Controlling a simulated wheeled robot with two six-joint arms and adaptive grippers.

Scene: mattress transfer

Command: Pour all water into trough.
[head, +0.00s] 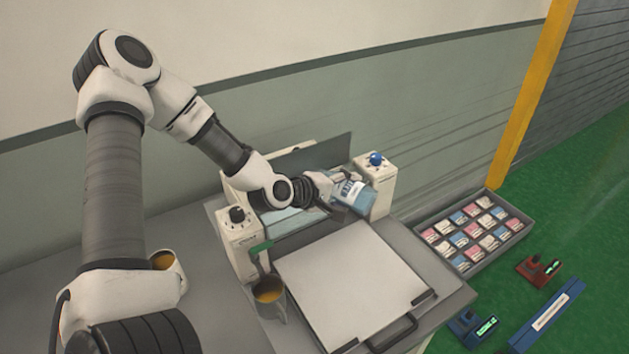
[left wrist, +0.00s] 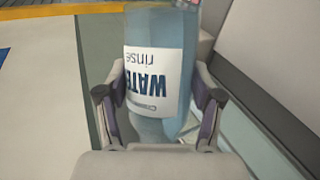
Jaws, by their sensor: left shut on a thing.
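My left gripper (head: 338,184) is shut around a translucent blue water bottle (head: 352,196) with a white label. The bottle is tilted and held over the right part of the machine, close to its right post. In the left wrist view the same bottle (left wrist: 160,70) sits between both fingers (left wrist: 160,95), with its WATER rinse label upside down. A pale blue trough-like strip (head: 284,222) runs across the machine behind the white platen, partly hidden by my wrist. The bottle's mouth and any water stream cannot be made out.
The white platen (head: 350,278) with a black handle (head: 392,334) lies in front. Two mugs of amber liquid stand left, one (head: 270,300) by the platen and one (head: 168,265) behind my arm. A tray of small packets (head: 474,234) and scanner-like devices (head: 538,268) are at right.

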